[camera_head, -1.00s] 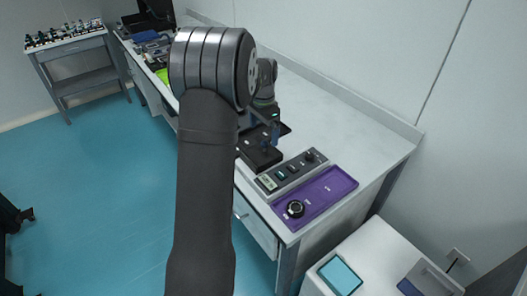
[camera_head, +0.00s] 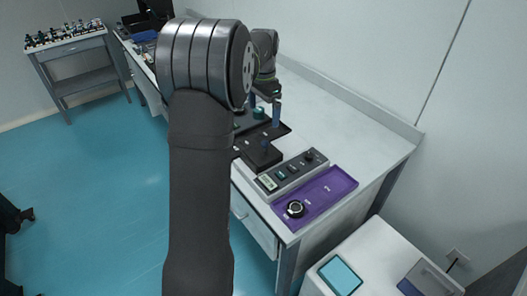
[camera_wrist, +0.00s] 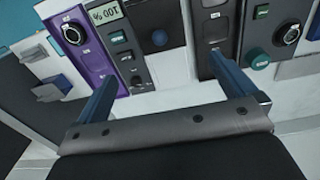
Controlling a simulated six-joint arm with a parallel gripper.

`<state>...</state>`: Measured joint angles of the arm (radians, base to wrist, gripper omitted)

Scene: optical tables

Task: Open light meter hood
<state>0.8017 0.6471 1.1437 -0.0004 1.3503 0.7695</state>
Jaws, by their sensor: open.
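No part is labelled clearly enough to tell as the light meter hood. Beside the unit is a grey control box (camera_head: 290,172) with a small lit display; the display (camera_wrist: 105,12) also shows in the wrist view. My gripper (camera_head: 265,106) is open with nothing between its blue fingers, above the bench behind the black unit. In the wrist view my gripper (camera_wrist: 163,68) spreads over the panels.
A purple tray (camera_head: 325,195) with a round dial lies at the bench's near end; its panel (camera_wrist: 95,60) shows in the wrist view. A green knob (camera_head: 258,113) stands near my fingers. A white cabinet (camera_head: 385,255) is at lower right. The bench's back strip is clear.

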